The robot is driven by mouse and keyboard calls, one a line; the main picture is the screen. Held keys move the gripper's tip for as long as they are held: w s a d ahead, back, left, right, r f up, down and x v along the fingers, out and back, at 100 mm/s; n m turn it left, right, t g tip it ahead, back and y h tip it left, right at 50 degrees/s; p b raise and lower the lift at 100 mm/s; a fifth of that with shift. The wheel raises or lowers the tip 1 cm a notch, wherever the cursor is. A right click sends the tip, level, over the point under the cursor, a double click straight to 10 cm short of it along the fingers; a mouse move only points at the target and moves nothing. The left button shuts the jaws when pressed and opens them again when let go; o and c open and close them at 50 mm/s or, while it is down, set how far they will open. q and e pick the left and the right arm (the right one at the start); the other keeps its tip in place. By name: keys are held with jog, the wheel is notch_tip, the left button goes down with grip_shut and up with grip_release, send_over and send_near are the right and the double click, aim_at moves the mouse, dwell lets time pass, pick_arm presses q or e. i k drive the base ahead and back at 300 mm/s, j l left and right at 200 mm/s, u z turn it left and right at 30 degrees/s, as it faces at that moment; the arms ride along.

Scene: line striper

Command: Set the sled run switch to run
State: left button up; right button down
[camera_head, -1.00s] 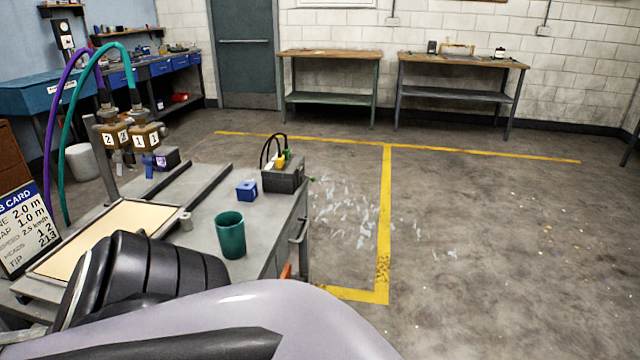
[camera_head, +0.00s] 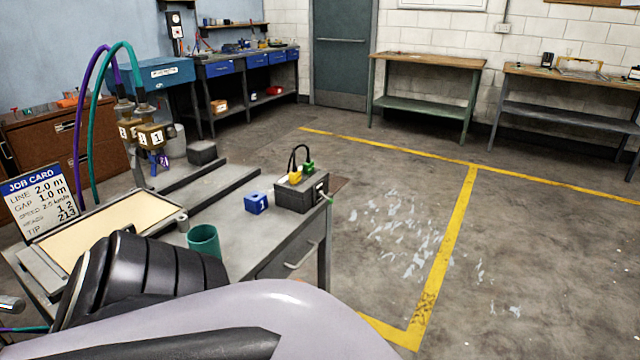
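I cannot make out a labelled sled run switch. A dark box (camera_head: 301,194) with a yellow plug (camera_head: 295,178), a green plug (camera_head: 308,167) and a black cable loop stands at the far right corner of the grey bench (camera_head: 222,210). Its front face has small details too small to read. A blue block (camera_head: 256,203) marked 1 sits just left of it. Two brass heads (camera_head: 150,135) with number tags hang from a purple and a teal hose at the bench's back left.
A teal cup (camera_head: 204,242) stands near the bench front. A job card (camera_head: 45,200) leans at the left beside a cream-topped tray (camera_head: 105,222). A smaller dark block (camera_head: 202,152) lies at the back. Open floor with yellow lines (camera_head: 450,240) is to the right.

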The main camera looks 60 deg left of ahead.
aim_at(321, 193)
jog(key=i+j+u, duration=0.1)
jog(key=i+u, duration=0.35)
jog(key=i+l+u, duration=0.1)
jog(key=i+u, duration=0.35)
jog(key=i+z, duration=0.15)
jog(key=i, duration=0.7)
jog(key=i+j+z, duration=0.1)
jog(key=i, duration=0.75)
jog(key=j+u, duration=0.1)
jog(key=u, duration=3.85)
jog(key=i, duration=0.4)
